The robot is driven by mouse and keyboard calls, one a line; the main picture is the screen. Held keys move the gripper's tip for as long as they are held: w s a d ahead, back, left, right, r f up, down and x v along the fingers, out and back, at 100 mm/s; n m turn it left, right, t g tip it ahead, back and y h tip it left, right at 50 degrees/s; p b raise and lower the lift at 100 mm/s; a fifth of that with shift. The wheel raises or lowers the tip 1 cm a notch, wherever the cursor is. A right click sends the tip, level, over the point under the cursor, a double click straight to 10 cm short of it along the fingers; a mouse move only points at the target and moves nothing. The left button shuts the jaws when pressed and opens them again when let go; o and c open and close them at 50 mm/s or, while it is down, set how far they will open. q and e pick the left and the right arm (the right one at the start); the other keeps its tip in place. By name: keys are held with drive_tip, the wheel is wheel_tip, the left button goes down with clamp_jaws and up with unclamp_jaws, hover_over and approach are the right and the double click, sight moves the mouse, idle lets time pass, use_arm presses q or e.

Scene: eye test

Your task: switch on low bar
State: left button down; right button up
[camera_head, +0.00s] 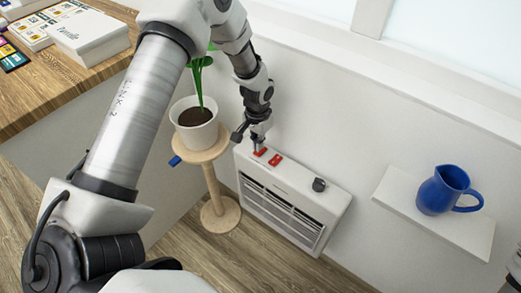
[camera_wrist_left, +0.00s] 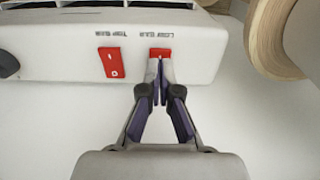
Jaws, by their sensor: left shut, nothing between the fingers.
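A white heater (camera_head: 330,207) stands against the wall with two red rocker switches on top. The low bar switch (camera_head: 263,152) is the one nearer the plant; the top bar switch (camera_head: 275,160) is beside it. In the left wrist view their labels appear upside down, with the low bar switch (camera_wrist_left: 160,52) on the right and the top bar switch (camera_wrist_left: 112,62) on the left. My left gripper (camera_head: 256,149) is shut and empty, its fingertips (camera_wrist_left: 160,75) at the low bar switch and partly covering it. I cannot tell whether they touch or how the switch is tilted.
A potted plant (camera_head: 195,128) on a round wooden stand (camera_head: 220,214) is close left of the heater. A dark knob (camera_head: 319,184) sits on the heater's right end. A blue jug (camera_head: 442,190) stands on a white shelf (camera_head: 399,198) at right. A wooden counter (camera_head: 40,95) is at upper left.

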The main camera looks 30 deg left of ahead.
use_arm(q)
drive_tip(key=shift+f+b, duration=0.5)
drive_tip(key=shift+f, duration=0.65)
idle(0.8)
wheel_tip(320, 180, up, 7)
drive_tip(key=p, duration=0.7)
drive_tip(key=shift+r, duration=0.1)
